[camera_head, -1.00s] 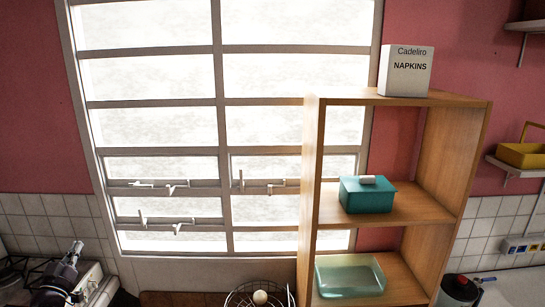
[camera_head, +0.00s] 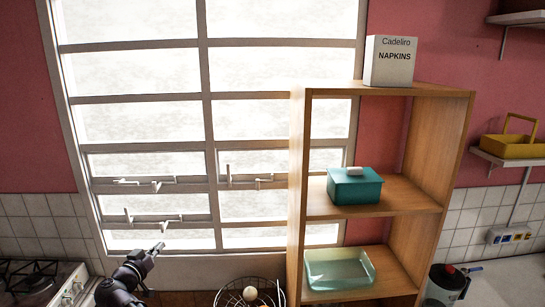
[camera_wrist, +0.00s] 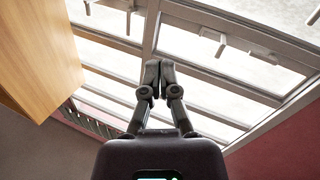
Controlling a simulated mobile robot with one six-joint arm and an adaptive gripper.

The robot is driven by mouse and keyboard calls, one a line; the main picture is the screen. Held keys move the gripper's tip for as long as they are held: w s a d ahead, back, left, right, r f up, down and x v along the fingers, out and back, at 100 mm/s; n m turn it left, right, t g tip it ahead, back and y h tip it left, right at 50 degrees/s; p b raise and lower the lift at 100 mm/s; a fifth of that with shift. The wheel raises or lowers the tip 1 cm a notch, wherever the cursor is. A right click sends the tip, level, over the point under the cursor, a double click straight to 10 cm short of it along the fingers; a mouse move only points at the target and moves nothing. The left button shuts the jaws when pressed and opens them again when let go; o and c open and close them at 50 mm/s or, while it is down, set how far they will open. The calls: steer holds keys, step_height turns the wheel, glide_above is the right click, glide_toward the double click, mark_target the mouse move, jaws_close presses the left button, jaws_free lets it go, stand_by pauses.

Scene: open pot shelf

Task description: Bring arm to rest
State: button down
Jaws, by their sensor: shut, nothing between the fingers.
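My gripper (camera_head: 157,248) is at the lower left of the head view, in front of the window's lower edge, apart from the shelf. In the wrist view my gripper (camera_wrist: 152,75) has its two dark fingers together with nothing between them. The open wooden shelf (camera_head: 297,200) stands to its right. A teal pot with a lid (camera_head: 352,187) sits on the middle board, and a pale green glass dish (camera_head: 340,271) sits on the lower board. A white napkins box (camera_head: 389,65) stands on top.
A wire basket (camera_head: 230,300) with a pale round thing in it stands left of the shelf. A stove (camera_head: 40,285) is at the far left. A kettle-like container (camera_head: 446,285) stands right of the shelf. A yellow basket (camera_head: 508,146) rests on a wall shelf.

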steer(key=w+d+f+g+h+b, duration=0.1)
steer(key=d+f+g, duration=0.3)
steer(key=d, duration=0.7)
steer(key=d+f+m+g+h+b, duration=0.1)
steer(key=d+f+g+b, duration=0.15)
steer(key=d+f, duration=0.65)
steer(key=w+d+f+g+h+b, duration=0.1)
steer(key=d+f+g, duration=0.25)
steer(key=d, duration=0.95)
steer(key=s+d+f+g+y+b, duration=0.2)
steer(key=s+d+f+g+y, duration=0.1)
steer(key=s+d+f, duration=0.2)
steer(key=s+d+f+n+g+y+b, duration=0.1)
steer(key=s+d+f+g+y, duration=0.3)
steer(key=s+d, duration=0.6)
steer(key=d+f+b, duration=0.1)
steer(key=d+f, duration=0.1)
steer(key=d, duration=0.2)
steer(key=shift+y, duration=0.3)
